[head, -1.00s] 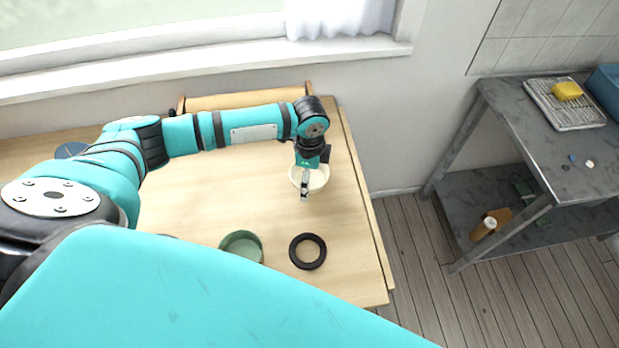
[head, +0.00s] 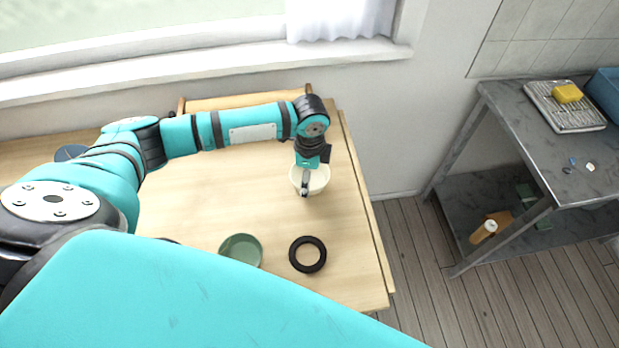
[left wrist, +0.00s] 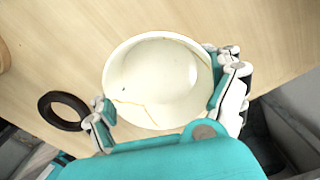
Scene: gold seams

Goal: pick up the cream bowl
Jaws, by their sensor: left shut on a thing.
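The cream bowl (head: 321,181) is near the right end of the wooden table, upright as far as I can tell. My left gripper (head: 306,188) reaches down onto it from above and is shut on it. In the left wrist view the bowl (left wrist: 155,75) lies between the two fingers of the left gripper (left wrist: 168,108), with thin gold seams on its inside. Whether the bowl touches the table is hard to tell. My right gripper is not in view.
A green bowl (head: 241,238) and a black ring (head: 295,255) are on the wooden table (head: 210,195) in front of the cream bowl. A grey metal table (head: 545,150) with a rack and yellow sponge (head: 567,93) stands to the right, across a floor gap.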

